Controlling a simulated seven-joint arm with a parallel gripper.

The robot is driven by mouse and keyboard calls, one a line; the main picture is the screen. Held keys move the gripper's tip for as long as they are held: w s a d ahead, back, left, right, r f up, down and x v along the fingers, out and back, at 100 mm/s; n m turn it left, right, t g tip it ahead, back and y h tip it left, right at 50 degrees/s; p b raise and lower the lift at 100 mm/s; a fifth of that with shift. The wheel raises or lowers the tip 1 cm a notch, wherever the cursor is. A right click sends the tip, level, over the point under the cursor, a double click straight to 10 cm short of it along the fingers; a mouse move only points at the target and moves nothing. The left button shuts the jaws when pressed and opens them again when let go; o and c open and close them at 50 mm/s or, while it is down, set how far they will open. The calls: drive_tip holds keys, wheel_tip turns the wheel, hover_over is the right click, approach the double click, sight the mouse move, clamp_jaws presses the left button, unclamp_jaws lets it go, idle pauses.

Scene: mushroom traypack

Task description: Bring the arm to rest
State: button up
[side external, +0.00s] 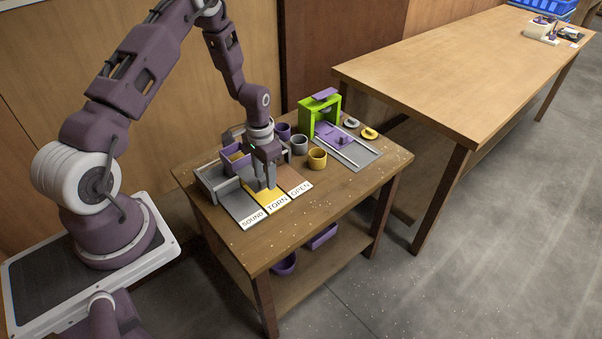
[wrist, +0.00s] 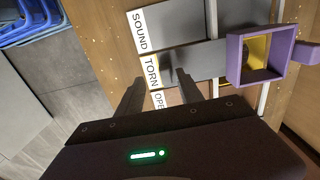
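My gripper (side external: 264,184) hangs pointing down over the small wooden table, above the labelled lanes and close to the yellow TORN lane (side external: 266,196). In the wrist view my gripper (wrist: 160,82) has its two dark fingers spread apart, with nothing seen held between them. The lane cards SOUND (wrist: 140,30), TORN (wrist: 151,72) and OPEN (wrist: 158,101) lie beyond the fingers; the OPEN card is partly hidden. How far the fingertips are above the lanes is hard to tell.
A long bench (side external: 450,70) stands behind. The table's front right is clear.

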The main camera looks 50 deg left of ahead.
drive_tip(key=shift+r, duration=0.55)
drive_tip(key=shift+w+r, duration=0.1)
drive_tip(key=s+d+r+t, duration=0.15)
drive_tip(key=d+r, duration=0.25)
drive_tip(key=r, duration=0.9)
drive_tip(key=s+d+r+t, duration=0.15)
drive_tip(key=d+r, duration=0.35)
drive_tip(key=r, duration=0.7)
drive_tip(key=s+d+r+t, duration=0.1)
drive_tip(key=s+d+r, duration=0.2)
drive_tip(key=s, duration=0.6)
drive_tip(key=s+d+r+t, duration=0.1)
drive_tip(key=s+d+r, duration=0.3)
drive_tip(key=s, duration=0.5)
wheel_tip(320, 180, up, 2)
drive_tip(key=shift+s+d+r+t, duration=0.2)
drive_tip(key=shift+s+d+t, duration=0.1)
drive_tip(key=shift+s+t, duration=0.1)
